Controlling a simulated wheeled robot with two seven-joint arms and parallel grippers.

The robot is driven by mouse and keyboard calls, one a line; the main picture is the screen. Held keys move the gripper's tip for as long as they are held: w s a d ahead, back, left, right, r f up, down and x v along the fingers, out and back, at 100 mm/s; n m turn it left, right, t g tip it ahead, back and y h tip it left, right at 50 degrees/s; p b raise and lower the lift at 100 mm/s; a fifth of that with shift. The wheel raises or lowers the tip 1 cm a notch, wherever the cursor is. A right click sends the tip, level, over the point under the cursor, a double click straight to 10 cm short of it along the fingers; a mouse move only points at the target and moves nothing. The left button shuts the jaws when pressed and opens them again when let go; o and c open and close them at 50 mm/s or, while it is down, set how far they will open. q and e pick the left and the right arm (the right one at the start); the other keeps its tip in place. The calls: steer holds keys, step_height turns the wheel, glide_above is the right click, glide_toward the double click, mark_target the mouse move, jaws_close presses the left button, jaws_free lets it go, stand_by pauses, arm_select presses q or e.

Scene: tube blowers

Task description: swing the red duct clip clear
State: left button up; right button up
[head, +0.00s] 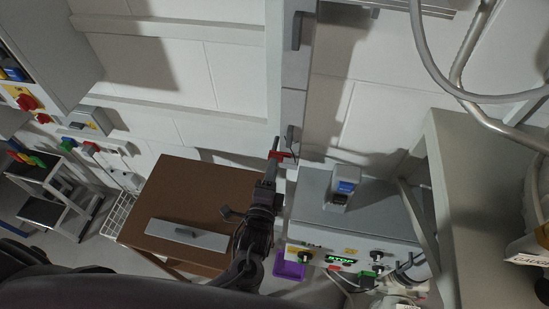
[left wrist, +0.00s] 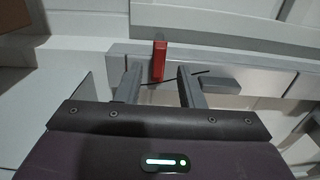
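My left gripper (head: 274,160) reaches up to the clip. In the left wrist view its two fingers (left wrist: 158,78) are apart, with no contact on the clip that I can make out. The clip's lower end and far side are hidden. My right gripper is not in view.
A grey machine box (head: 355,215) with a green lit display stands right of my left arm. A brown table (head: 185,190) stands to the left. Grey pipes (head: 450,85) curve at upper right. A thin dark rod (left wrist: 190,75) crosses near my right-hand finger in the left wrist view.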

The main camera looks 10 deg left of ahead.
mark_target(279, 157)
arm_select(q)
steer(key=w, duration=0.3)
steer(key=shift+w, duration=0.1)
steer(key=shift+f, duration=0.1)
jaws_close()
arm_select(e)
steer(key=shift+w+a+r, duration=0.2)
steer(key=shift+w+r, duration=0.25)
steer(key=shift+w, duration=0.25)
